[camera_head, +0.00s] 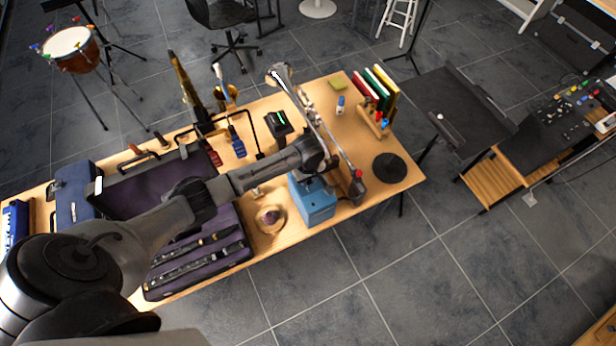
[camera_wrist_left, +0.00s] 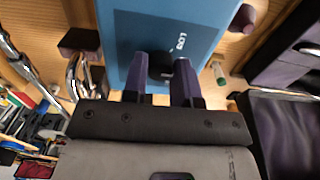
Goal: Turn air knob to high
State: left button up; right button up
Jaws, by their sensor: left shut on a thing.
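The blue box-shaped device (camera_head: 316,207) stands on the wooden table near its front edge. Its blue face (camera_wrist_left: 128,40) fills the middle of the left wrist view and carries a short white label that I cannot read for sure. A small black knob (camera_wrist_left: 161,66) sits on that face, beside the label. My left gripper (camera_wrist_left: 162,76) has its two dark fingers on either side of the knob and is shut on it. In the head view, my left arm reaches across the table to the device, and the knob is hidden there. My right gripper is not in view.
An open purple-lined case (camera_head: 205,245) with dark instrument parts lies left of the device. A black disc (camera_head: 389,168) and colored books (camera_head: 380,88) are to the right.

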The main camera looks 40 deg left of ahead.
pick_arm(q)
jog(key=shift+c, duration=1.1)
jog(key=m+p, duration=0.2)
jog(key=p, duration=0.1)
jog(key=shift+r, duration=0.2)
jog(key=m+p, duration=0.2)
jog(key=m, duration=0.1)
jog(key=m+p, duration=0.1)
jog(key=m, duration=0.2)
jog(key=shift+f+m+p, duration=0.15)
jog(key=shift+m+p, duration=0.15)
jog(key=shift+p, duration=0.05)
jog(key=shift+m+p, duration=0.5)
jog(key=shift+m, duration=1)
jog(key=shift+f+m, duration=0.1)
jog(key=shift+m, duration=0.2)
